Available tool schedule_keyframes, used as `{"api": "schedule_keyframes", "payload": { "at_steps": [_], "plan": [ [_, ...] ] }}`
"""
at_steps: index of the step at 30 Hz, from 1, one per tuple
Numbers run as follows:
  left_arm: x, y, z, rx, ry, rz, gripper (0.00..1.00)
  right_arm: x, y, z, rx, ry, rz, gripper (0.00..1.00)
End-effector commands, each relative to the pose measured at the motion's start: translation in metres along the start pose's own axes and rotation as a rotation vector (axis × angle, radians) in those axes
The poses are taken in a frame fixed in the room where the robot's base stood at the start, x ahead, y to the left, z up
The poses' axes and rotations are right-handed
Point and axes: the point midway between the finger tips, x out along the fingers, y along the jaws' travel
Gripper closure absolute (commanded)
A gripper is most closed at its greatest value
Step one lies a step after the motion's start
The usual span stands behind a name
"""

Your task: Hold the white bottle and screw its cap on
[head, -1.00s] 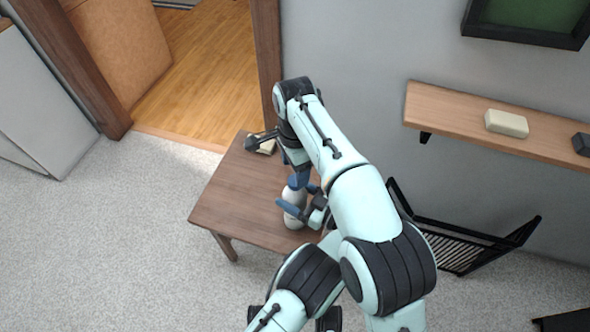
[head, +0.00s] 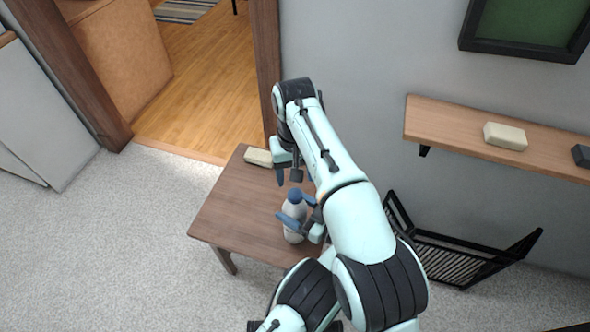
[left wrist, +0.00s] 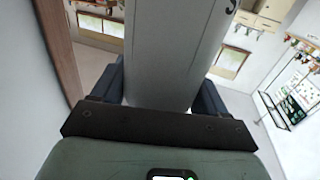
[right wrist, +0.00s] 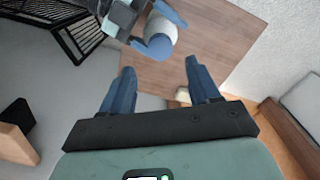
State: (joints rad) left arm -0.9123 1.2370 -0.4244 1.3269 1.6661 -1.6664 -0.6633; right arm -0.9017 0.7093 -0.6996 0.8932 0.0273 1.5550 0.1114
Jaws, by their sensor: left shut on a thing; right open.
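The white bottle (head: 291,235) stands upright on the small brown table (head: 228,205). Its blue cap (head: 295,195) sits on top of the neck; how tight it is cannot be told. My left gripper (head: 293,222) is shut around the bottle's body. In the left wrist view the bottle (left wrist: 165,50) fills the space between the fingers. My right gripper (head: 294,179) is open and empty, above and apart from the cap. In the right wrist view the cap (right wrist: 159,46) lies beyond the open fingertips (right wrist: 160,75).
A cream block (head: 258,157) lies at the table's back edge. A wall shelf (head: 455,118) at the right holds another cream block (head: 505,136) and a dark one. A black rack (head: 455,258) stands below it. The table's left part is clear.

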Motion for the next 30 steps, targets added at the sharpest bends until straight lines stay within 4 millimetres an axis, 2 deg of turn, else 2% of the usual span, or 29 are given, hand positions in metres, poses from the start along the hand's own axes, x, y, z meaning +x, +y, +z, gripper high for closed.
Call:
{"api": "schedule_keyframes", "payload": {
  "at_steps": [3,7,20,25,30],
  "plan": [
    [0.000,0.000,0.000,0.000,0.000,0.000,1.00,-0.004,0.000,0.000,-0.149,0.002,0.001,0.39],
    [0.000,0.000,0.000,0.000,0.000,0.000,1.00,-0.005,-0.001,0.000,-0.240,0.001,0.000,0.39],
    [0.000,0.000,0.000,0.000,0.000,0.000,1.00,-0.005,-0.001,0.000,-0.267,0.001,0.000,0.39],
    [0.000,0.000,0.000,0.000,0.000,0.000,1.00,0.011,-0.001,0.001,-0.268,-0.002,0.000,0.39],
    [0.000,0.000,0.000,0.000,0.000,0.000,1.00,0.038,-0.001,0.001,-0.266,-0.003,0.001,0.39]
  ]
}}
